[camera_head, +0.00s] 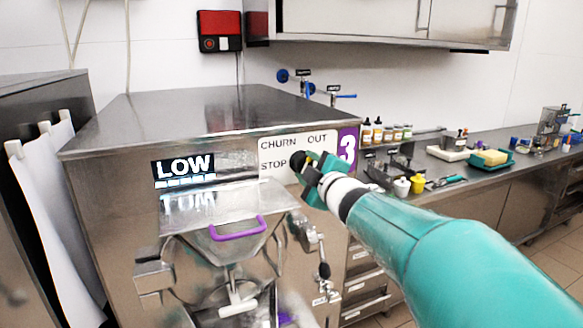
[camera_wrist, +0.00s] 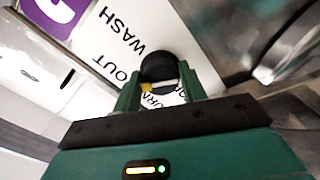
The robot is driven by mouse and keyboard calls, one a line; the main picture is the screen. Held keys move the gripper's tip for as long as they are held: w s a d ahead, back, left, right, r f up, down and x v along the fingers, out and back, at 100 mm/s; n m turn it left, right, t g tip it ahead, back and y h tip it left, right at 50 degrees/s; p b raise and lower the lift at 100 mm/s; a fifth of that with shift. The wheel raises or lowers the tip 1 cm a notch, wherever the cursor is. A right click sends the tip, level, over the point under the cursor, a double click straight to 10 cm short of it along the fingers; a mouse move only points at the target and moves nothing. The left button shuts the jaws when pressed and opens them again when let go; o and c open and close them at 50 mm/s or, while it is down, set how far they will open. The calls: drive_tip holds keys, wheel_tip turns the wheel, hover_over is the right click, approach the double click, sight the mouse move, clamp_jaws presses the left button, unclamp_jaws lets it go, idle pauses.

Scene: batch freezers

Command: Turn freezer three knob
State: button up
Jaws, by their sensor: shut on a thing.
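The batch freezer (camera_head: 110,190) with a purple "3" label (camera_head: 347,150) stands in front of me, its display (camera_head: 184,167) reading "LOW". Its black round knob (camera_head: 297,160) sits on a white dial plate (camera_head: 282,146) marked CHURN, OUT and STOP. In the wrist view the knob (camera_wrist: 158,68) lies between my fingertips, and WASH and OUT show on the plate beside it. My gripper (camera_head: 312,168) reaches in from the right and is shut on the knob. The gripper also shows in the wrist view (camera_wrist: 160,88). It hides part of the plate, and the knob's pointer direction cannot be told.
A purple-handled chute lid (camera_head: 238,228) and a tap-like lever (camera_head: 320,255) are on the freezer front below the dial. A counter (camera_head: 440,165) with bottles and a yellow sponge (camera_head: 491,157) runs right. A white cloth (camera_head: 60,200) hangs at left.

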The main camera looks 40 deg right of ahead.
drive_tip(key=m, duration=1.2)
drive_tip(key=shift+w+a, duration=0.15)
drive_tip(key=shift+a, duration=0.1)
drive_tip(key=shift+m, duration=0.3)
drive_tip(key=o, duration=1)
drive_tip(key=shift+w+d, duration=0.1)
drive_tip(key=shift+w, duration=0.1)
drive_tip(key=shift+c, duration=0.2)
drive_tip(key=v, duration=1.4)
drive_tip(key=shift+s, duration=0.2)
